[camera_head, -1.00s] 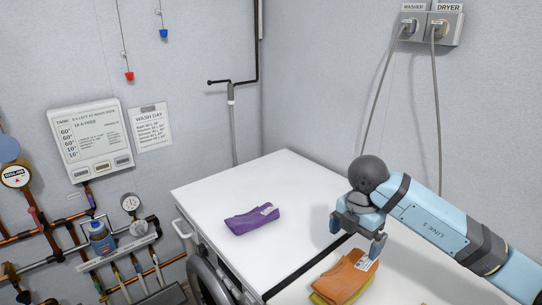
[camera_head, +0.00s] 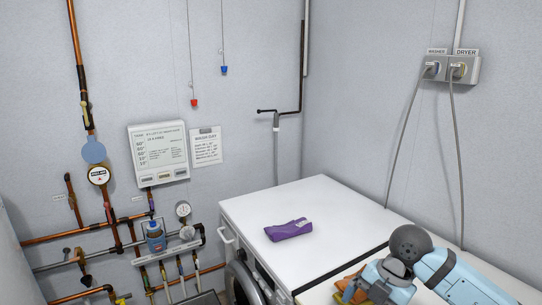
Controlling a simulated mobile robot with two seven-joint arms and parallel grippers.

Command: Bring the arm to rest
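My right gripper (camera_head: 368,292) comes in from the lower right, above the white machine tops. It is low in the picture, in front of an orange folded cloth (camera_head: 346,287), and hides most of it. Its fingers look apart, with nothing seen held between them. The grey rounded wrist (camera_head: 410,243) and light blue forearm (camera_head: 455,277) reach back to the right edge. My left gripper is not in view.
A purple folded cloth (camera_head: 288,230) lies on the white machine top (camera_head: 330,205), left of my arm. Pipes and valves (camera_head: 155,237) line the left wall. Two cables hang from the wall sockets (camera_head: 450,68) behind my arm. The back of the top is clear.

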